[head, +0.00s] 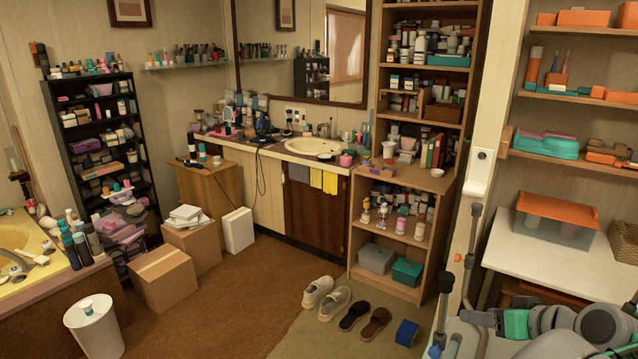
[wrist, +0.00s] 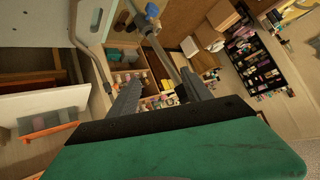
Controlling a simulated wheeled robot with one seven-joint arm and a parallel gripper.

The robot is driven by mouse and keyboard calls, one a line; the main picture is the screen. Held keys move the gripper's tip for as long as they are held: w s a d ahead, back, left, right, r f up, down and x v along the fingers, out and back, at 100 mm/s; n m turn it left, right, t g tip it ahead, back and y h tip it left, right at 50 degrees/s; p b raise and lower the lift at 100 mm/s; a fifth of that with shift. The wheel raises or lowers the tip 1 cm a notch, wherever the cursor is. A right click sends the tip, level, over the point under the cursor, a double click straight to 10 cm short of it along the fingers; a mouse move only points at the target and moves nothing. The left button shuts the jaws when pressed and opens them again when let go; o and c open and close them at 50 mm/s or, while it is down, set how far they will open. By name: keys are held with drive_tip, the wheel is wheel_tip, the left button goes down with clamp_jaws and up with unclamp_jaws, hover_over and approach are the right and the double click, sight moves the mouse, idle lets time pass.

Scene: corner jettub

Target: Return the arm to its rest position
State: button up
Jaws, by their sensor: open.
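My gripper (wrist: 162,80) shows in the wrist view with its two dark fingers apart and nothing between them. Its broad green and black body fills the bottom of that view. In the head view, grey rounded links of my arm (head: 590,325) with a teal part show folded at the lower right corner. There I cannot make out the fingers. The wrist view is strongly tilted and looks across the room past a grey pole with a blue knob.
A white table (head: 530,255) with an orange-topped box (head: 562,208) stands close by at right. A tall wooden shelf (head: 425,182) stands left of it. Shoes (head: 335,304) lie on a mat. A white bin (head: 95,328) and cardboard box (head: 163,278) stand left. Brown carpet between is clear.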

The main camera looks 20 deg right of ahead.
drive_tip(key=s+f+m+g, duration=0.4)
drive_tip(key=s+f+m, duration=0.3)
drive_tip(key=s+f, duration=0.3)
drive_tip(key=s+a+f+m+g, duration=0.2)
drive_tip(key=s+a+f+g, duration=0.1)
drive_tip(key=s+a+g, duration=0.15)
drive_tip(key=w+a+r+n+p, duration=0.1)
drive_tip(key=w+a+r+n, duration=0.3)
drive_tip(key=a, duration=0.6)
drive_tip(key=w+a+r+n+p, duration=0.2)
drive_tip(key=w+a+r+n, duration=0.2)
drive_tip(key=a, duration=0.5)
drive_tip(key=w+a+r+n+t+p, duration=0.1)
drive_tip(key=w+a+r+n+p, duration=0.1)
drive_tip(key=w+a, duration=0.4)
drive_tip(key=a+r+n, duration=0.1)
drive_tip(key=a, duration=0.3)
drive_tip(key=shift+w+a+r+n+h, duration=0.15)
drive_tip(key=shift+a+r+n+h, duration=0.15)
drive_tip(key=shift+r+n, duration=0.1)
